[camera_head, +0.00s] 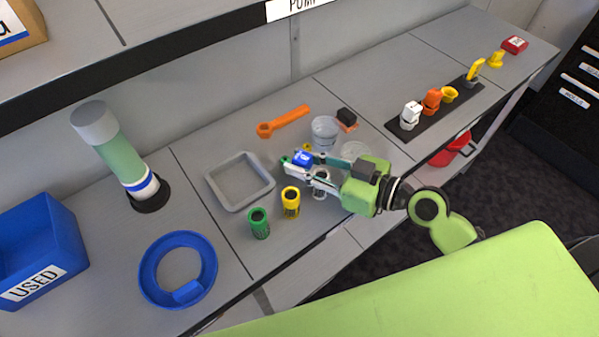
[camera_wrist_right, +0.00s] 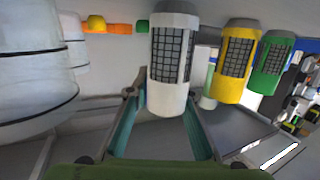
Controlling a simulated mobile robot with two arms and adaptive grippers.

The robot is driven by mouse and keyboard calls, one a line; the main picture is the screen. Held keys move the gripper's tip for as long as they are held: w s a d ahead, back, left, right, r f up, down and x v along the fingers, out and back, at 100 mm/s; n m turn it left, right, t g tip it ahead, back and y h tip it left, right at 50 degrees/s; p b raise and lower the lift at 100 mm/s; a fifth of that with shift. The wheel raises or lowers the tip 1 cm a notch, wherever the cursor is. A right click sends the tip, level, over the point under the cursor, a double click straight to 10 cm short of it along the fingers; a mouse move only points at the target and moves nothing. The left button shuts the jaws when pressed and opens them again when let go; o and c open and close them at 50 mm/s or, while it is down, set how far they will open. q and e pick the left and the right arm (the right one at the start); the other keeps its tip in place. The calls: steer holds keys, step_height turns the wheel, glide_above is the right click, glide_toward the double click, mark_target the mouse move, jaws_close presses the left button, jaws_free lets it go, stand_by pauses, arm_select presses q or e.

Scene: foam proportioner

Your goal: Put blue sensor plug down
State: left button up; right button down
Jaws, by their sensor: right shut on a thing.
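The blue sensor plug (camera_head: 303,158) is a small bright blue piece between the fingertips of my right gripper (camera_head: 298,163) in the head view. That gripper is shut on it, just right of the grey square tray (camera_head: 212,190). I cannot tell whether the plug touches the bench. In the right wrist view the two fingers of my right gripper (camera_wrist_right: 160,115) show, but the plug is not clearly seen. My left gripper is not in view.
A white canister (camera_wrist_right: 172,70) stands close to my gripper, beside yellow (camera_head: 291,203) and green canisters (camera_head: 259,224). The blue ring (camera_head: 150,272) and USED bin (camera_head: 62,235) are at left.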

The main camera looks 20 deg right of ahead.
steer(key=shift+a+f+b, duration=0.1)
steer(key=shift+f+b, duration=0.2)
steer(key=shift+f, duration=1.6)
steer(key=shift+f, duration=0.15)
steer(key=c, duration=1.8)
jaws_free()
